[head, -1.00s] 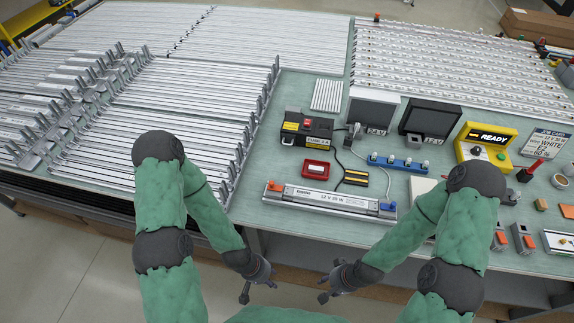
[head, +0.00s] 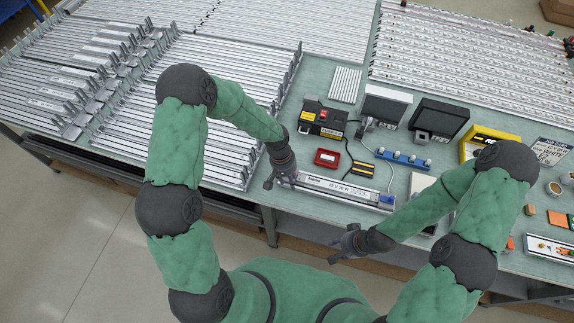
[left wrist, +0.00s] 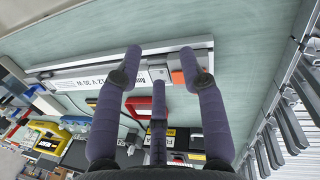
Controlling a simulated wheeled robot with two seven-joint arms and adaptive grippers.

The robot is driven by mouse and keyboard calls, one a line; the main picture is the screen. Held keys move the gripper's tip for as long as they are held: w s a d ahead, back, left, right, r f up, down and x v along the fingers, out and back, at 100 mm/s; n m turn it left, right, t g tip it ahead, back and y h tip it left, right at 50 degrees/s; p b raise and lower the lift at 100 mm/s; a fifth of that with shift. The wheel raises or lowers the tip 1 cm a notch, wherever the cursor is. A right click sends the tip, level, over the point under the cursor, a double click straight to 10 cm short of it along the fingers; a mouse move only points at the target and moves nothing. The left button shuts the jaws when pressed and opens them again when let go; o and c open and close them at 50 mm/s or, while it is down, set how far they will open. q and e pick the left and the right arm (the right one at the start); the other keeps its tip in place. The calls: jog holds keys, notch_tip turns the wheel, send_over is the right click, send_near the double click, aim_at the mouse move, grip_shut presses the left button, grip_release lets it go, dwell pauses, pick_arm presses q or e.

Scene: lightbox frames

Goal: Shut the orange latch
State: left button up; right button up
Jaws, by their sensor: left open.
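The orange latch (left wrist: 177,77) shows in the left wrist view at one end of a silver light bar (left wrist: 85,72). It lies between the fingertips, close to the right-hand finger. I cannot tell whether it is raised or flat. In the head view my left gripper (head: 280,184) hides it at the left end of the light bar (head: 335,187). The left gripper (left wrist: 160,60) is open, its fingers spread over the bar's end; contact cannot be told. My right gripper (head: 336,247) is open and empty in front of the table's edge.
A blue latch (head: 386,199) is at the bar's right end. Behind the bar are a red tray (head: 327,158), a black-and-yellow device (head: 322,120) and a blue strip (head: 403,159). Silver rails fill the table's left.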

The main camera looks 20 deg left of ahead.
pick_arm(q)
jog(key=w+a+r+y, duration=0.2)
jog(key=w+r, duration=0.4)
jog(key=r, duration=0.1)
jog(key=shift+t, duration=0.3)
jog(key=f, duration=1)
jog(key=shift+a+f, duration=0.2)
jog(key=shift+f, duration=0.05)
grip_shut()
